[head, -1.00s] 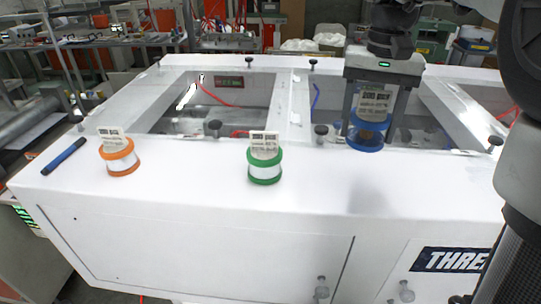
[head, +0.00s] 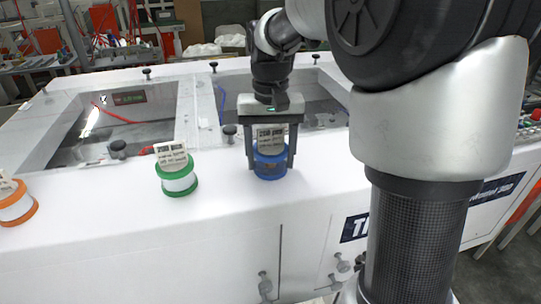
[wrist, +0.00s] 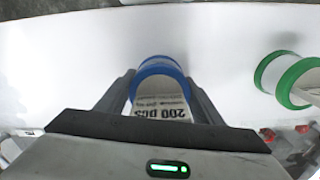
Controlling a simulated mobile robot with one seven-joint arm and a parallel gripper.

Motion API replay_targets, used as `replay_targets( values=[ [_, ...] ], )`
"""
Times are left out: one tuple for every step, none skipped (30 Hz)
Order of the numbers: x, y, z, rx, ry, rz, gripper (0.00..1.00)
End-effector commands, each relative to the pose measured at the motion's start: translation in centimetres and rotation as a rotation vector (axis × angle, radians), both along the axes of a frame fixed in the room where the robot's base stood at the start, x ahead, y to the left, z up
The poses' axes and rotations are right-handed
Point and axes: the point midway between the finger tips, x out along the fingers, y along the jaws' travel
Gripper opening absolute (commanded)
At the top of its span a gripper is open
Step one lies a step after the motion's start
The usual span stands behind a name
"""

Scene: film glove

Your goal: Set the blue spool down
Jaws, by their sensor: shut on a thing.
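The blue spool (head: 270,168) with a paper label is upright between the fingers of my gripper (head: 270,160), at the white machine top (head: 330,190). It also shows in the wrist view (wrist: 158,68), with the fingers on both sides of it. My gripper is shut on the spool. The spool's base appears at or very near the white surface; I cannot tell whether it touches.
A green spool (head: 178,182) with a label stands to the left, and an orange spool (head: 16,208) stands farther left at the picture's edge. Behind are recessed openings and black knobs (head: 229,131). The surface right of my gripper is clear.

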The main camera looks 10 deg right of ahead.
Motion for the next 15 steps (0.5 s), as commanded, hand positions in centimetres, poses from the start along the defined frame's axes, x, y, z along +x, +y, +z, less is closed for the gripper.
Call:
replay_targets(
  values=[
    [0.04,-0.01,0.12,0.000,-0.002,0.000,0.31],
    [0.04,-0.01,0.13,0.000,-0.002,0.000,0.31],
    [0.04,-0.01,0.13,0.000,-0.002,0.000,0.31],
    [0.04,-0.01,0.13,0.000,-0.002,0.000,0.31],
    [0.04,-0.01,0.09,0.000,-0.002,0.000,0.31],
    [0.04,-0.01,-0.04,0.000,-0.002,0.000,0.31],
    [0.04,-0.01,-0.16,0.000,-0.002,0.000,0.31],
    [0.02,-0.01,-0.19,0.000,-0.001,0.000,0.63],
    [0.03,-0.02,-0.10,0.000,-0.001,0.000,0.69],
    [0.03,-0.02,-0.10,0.000,-0.001,0.000,0.74],
    [0.03,-0.02,-0.10,0.000,-0.001,0.000,0.80],
    [0.03,-0.02,-0.09,0.000,-0.001,0.000,0.80],
    [0.03,-0.02,-0.09,0.000,-0.001,0.000,0.80],
    [0.03,-0.02,-0.09,0.000,-0.001,0.000,0.80],
    [0.03,-0.02,-0.08,0.000,-0.002,0.000,0.80]
  ],
)
